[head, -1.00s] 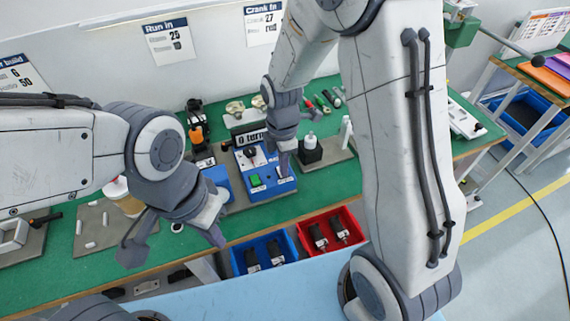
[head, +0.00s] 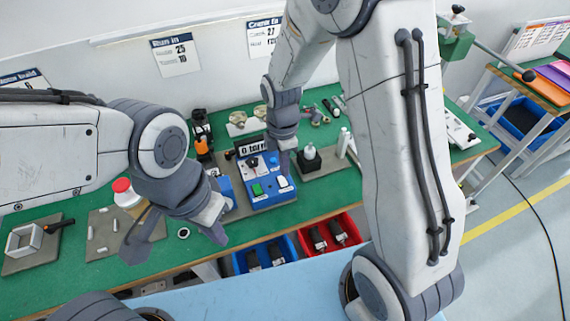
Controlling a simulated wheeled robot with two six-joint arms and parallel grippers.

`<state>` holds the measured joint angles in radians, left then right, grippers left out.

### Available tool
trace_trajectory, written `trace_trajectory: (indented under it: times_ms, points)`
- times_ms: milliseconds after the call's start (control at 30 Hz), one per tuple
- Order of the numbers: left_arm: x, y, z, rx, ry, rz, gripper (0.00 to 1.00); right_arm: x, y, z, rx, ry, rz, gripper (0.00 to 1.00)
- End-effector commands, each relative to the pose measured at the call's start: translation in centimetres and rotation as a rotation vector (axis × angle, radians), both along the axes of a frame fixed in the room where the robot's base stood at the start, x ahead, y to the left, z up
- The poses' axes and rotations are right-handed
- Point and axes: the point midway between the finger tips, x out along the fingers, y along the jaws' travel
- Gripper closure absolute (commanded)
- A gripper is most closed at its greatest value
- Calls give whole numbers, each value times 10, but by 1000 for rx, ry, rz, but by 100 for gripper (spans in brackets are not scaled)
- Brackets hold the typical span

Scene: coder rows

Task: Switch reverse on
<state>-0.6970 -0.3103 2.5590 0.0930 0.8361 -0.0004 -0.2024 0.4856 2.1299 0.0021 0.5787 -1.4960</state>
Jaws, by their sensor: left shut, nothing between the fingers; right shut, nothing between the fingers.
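A blue control box (head: 268,203) stands on the green bench. It has a small display (head: 249,147) whose text is blurred, a black knob (head: 252,162), a green button (head: 257,189), a small blue knob (head: 273,161) and a white switch (head: 282,183). No label for reverse can be read. My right gripper (head: 287,168) is shut and points down over the box's right side, just behind the white switch. I cannot tell whether it touches the box. My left gripper (head: 217,236) is shut and empty, left of the box over the bench's front edge.
A black-and-white bottle-like part (head: 309,160) stands on a grey mat right of the box. Blue (head: 240,262) and red (head: 353,227) bins hang below the front edge.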

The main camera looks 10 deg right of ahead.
Motion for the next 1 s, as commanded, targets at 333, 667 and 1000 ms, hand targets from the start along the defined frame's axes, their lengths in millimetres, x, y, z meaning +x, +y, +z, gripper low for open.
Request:
trace_trajectory:
  times_ms: [333, 667, 1000]
  points:
    - [0, 0, -5, 1, 2, 0, 100, 2, 0, 77, 2, -8, -1, 100]
    - [0, 0, -4, 1, 1, 0, 100, 1, 0, 97, 1, -2, -1, 100]
    - [0, 0, -4, 1, 1, 0, 100, 1, 0, 96, 1, -2, -1, 100]
